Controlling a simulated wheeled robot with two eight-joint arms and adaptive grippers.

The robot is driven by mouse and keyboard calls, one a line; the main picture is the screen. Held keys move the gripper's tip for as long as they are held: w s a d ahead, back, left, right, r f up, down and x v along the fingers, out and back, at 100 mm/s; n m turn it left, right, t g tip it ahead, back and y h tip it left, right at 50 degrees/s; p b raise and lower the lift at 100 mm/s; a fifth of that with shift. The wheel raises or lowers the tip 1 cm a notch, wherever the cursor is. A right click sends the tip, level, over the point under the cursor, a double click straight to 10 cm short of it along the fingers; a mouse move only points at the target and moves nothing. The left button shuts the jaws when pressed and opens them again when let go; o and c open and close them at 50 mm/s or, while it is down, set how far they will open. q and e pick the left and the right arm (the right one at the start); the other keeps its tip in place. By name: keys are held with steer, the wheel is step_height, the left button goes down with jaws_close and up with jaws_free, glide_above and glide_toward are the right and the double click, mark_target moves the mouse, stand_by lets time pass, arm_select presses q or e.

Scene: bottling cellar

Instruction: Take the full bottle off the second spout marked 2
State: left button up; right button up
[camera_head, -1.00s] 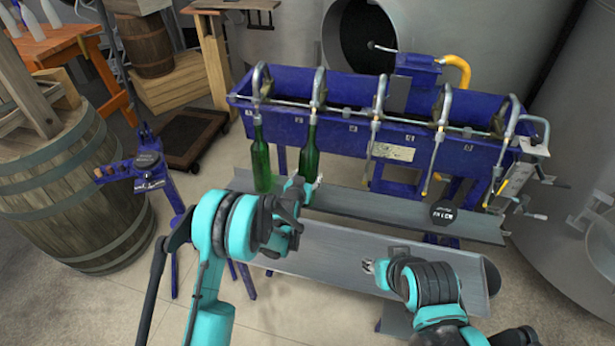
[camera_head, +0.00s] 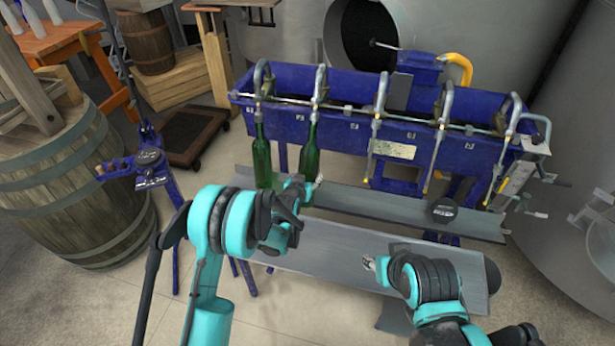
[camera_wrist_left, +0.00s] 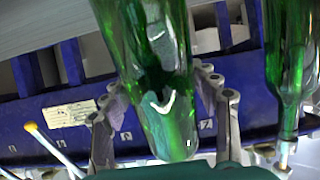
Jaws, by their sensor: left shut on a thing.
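A green bottle (camera_head: 309,152) hangs upright under the second spout (camera_head: 319,88) from the left on the blue filler. The bottle's top is still at the spout tip. My left gripper (camera_head: 303,188) is shut on this bottle low down and hides part of it. In the left wrist view, which shows the filler upside down, the bottle (camera_wrist_left: 160,60) stands between the two grey fingers. A second green bottle (camera_head: 261,160) is under the first spout; it shows at the right of the wrist view (camera_wrist_left: 288,60). My right gripper (camera_head: 370,263) is low, apart from the bottles; its jaws are unclear.
A grey shelf (camera_head: 375,208) runs under the spouts, with a wider grey tray (camera_head: 335,250) in front. The three spouts to the right have no bottles. A blue stand (camera_head: 150,170) and a barrel (camera_head: 75,190) are to the left.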

arm_select(q)
steer(key=shift+s+a+f+b, duration=0.1)
steer(key=shift+s+f+b, duration=0.2)
steer(key=shift+f+b, duration=0.4)
steer(key=shift+s+a+f+b, duration=0.1)
steer(key=shift+s+f+b, duration=0.2)
steer(key=shift+f+b, duration=0.3)
arm_select(e)
steer(key=shift+f, duration=1.4)
arm_select(q)
steer(key=shift+f, duration=0.15)
arm_select(e)
steer(key=shift+f, duration=0.15)
arm_select(q)
steer(key=shift+s+a+f+b, duration=0.1)
steer(key=shift+s+f+b, duration=0.3)
steer(key=shift+f+b, duration=0.5)
steer(key=shift+s+a+f, duration=0.15)
steer(key=shift+s+f, duration=0.25)
steer(key=shift+f, duration=0.4)
arm_select(e)
steer(key=shift+f, duration=0.75)
arm_select(q)
steer(key=shift+s+f, duration=0.1)
steer(key=shift+f, duration=0.05)
